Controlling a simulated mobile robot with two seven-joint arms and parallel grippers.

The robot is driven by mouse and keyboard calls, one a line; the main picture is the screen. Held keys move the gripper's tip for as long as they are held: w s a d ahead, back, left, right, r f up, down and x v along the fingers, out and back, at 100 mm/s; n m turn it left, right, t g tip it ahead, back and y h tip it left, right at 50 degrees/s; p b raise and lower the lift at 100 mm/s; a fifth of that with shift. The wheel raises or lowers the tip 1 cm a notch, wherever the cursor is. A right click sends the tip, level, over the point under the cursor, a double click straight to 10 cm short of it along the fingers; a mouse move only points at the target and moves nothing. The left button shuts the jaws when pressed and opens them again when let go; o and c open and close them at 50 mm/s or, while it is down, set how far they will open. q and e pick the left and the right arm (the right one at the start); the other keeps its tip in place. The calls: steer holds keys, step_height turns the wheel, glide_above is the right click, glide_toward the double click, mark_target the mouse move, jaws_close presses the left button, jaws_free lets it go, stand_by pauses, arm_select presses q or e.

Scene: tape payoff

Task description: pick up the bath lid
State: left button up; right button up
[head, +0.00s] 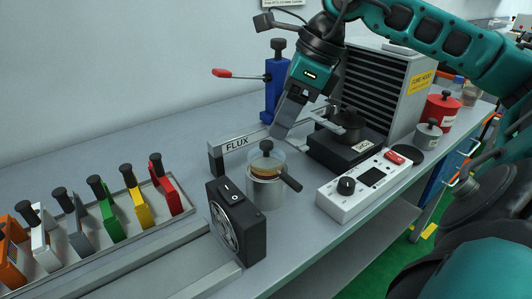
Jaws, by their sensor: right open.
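The gripper holds nothing that I can see. My left gripper is not in view.
A steel flux pot (266,190) with a handled tool stands in front of the bath, beside a black fan (237,220). A white controller (362,187) is to the right. The fume hood (388,85) stands behind. A blue clamp stand (277,85) is at back left.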

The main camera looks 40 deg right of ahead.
mark_target(266, 142)
steer(key=shift+w+a+f+p, duration=0.15)
steer(key=shift+w+f+p, duration=0.2)
steer(key=shift+p, duration=0.25)
steer(key=p+x, duration=0.1)
steer(key=x, duration=0.2)
steer(key=shift+w+f, duration=0.1)
steer(key=shift+f, duration=0.1)
steer(key=shift+w+a+f, duration=0.1)
steer(key=shift+w+f, duration=0.1)
steer(key=shift+f, duration=0.3)
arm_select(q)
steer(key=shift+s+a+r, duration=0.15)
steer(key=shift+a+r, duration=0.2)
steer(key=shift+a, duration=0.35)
arm_select(e)
steer(key=shift+c, duration=0.5)
jaws_close()
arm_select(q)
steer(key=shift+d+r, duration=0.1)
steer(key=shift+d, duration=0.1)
arm_select(e)
steer(key=shift+r, duration=0.1)
